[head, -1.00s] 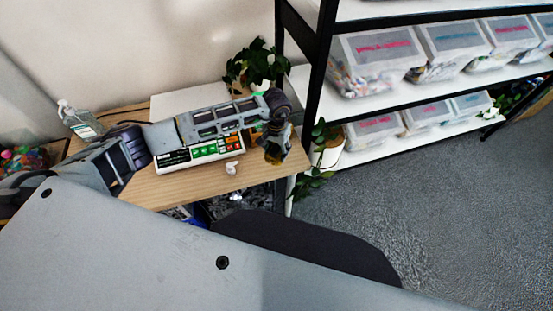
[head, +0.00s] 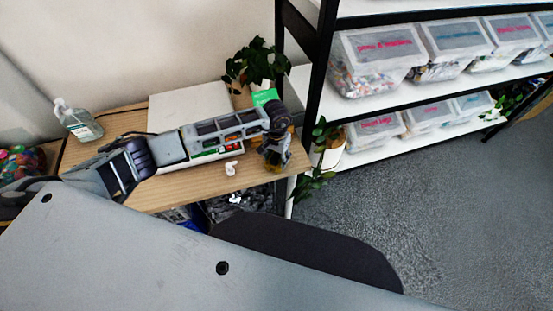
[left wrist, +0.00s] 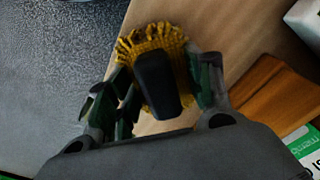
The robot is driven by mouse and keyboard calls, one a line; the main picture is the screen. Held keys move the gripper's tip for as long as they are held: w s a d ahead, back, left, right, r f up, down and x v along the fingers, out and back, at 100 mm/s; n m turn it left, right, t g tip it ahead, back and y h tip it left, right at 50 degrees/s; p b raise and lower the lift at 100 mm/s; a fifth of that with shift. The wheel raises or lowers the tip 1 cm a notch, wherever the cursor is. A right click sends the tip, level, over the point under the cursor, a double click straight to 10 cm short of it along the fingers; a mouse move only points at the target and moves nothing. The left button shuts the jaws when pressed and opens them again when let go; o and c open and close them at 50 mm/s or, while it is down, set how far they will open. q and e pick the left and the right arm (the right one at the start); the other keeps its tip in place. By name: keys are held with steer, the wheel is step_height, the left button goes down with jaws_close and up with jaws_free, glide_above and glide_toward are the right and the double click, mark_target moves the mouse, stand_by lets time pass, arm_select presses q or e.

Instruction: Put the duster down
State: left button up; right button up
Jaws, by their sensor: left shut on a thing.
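The duster has a yellow fringed head (left wrist: 140,42) and a black handle (left wrist: 158,82). In the left wrist view it sits between the two fingers of my left gripper (left wrist: 155,85), which is shut on it. In the head view my left gripper (head: 276,150) points down at the right end of the wooden table (head: 180,192). A little of the yellow duster (head: 272,168) shows below the fingers there. I cannot tell whether the duster touches the table top. My right gripper is not in view.
A scale with a white platform (head: 190,104) stands behind my arm. A small white item (head: 231,168) lies left of the gripper. A sanitizer bottle (head: 80,122) and a potted plant (head: 254,64) stand on the table. A black-framed shelf (head: 318,85) with bins rises at right.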

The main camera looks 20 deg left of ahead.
arm_select(q)
steer(key=shift+f, duration=0.1)
steer(key=o, duration=0.9)
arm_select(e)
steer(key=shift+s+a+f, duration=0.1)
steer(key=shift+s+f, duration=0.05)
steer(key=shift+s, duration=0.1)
arm_select(q)
steer(key=shift+r, duration=0.2)
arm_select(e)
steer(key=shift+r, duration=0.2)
